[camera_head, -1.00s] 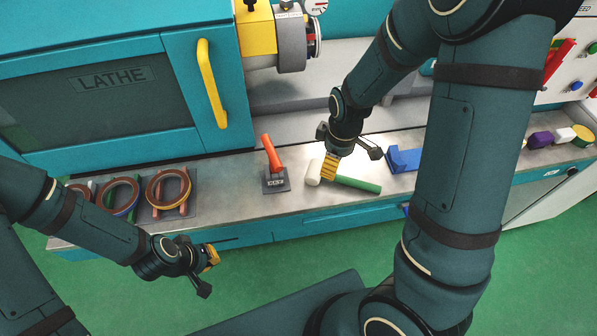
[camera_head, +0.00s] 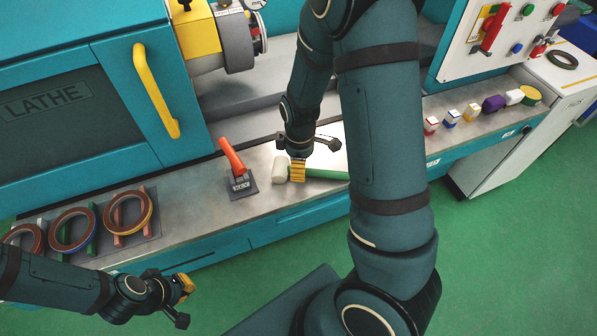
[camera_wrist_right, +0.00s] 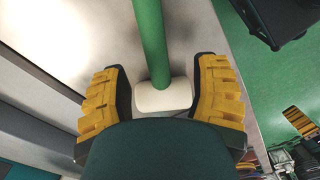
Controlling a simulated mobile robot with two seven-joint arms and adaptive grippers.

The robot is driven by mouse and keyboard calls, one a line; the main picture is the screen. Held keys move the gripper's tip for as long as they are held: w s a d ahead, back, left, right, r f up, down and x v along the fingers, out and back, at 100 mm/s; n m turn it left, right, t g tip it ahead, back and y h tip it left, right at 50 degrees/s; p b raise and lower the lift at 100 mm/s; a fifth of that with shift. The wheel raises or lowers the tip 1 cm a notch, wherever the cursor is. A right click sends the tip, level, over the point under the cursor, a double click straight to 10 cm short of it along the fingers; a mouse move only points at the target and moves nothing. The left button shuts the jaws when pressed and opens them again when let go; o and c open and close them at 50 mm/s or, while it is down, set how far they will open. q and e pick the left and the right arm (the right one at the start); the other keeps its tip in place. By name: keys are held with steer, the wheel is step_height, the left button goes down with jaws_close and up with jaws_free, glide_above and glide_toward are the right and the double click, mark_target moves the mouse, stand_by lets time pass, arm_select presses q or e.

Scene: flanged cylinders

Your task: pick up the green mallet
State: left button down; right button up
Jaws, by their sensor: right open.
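The green mallet lies on the metal bench top, its white head (camera_head: 280,169) to the left and its green handle (camera_head: 326,174) running right until my right arm hides it. My right gripper (camera_head: 298,171) is down at the mallet, beside the head. In the right wrist view, my right gripper (camera_wrist_right: 160,98) is open, with one yellow finger on each side of the white head (camera_wrist_right: 163,95); the green handle (camera_wrist_right: 150,40) extends away from it. Gaps show on both sides. My left gripper (camera_head: 185,285) is in front of the bench, away from the mallet; its opening is unclear.
An orange-red lever on a dark base (camera_head: 241,184) stands left of the mallet. Several rings (camera_head: 128,211) rest on a rack further left. The lathe's yellow handle (camera_head: 156,91) is behind the bench.

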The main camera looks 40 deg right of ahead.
steer(key=f+b, duration=0.1)
steer(key=f, duration=0.3)
steer(key=shift+w, duration=0.2)
steer(key=shift+c, duration=0.4)
jaws_close()
steer(key=shift+r, duration=0.15)
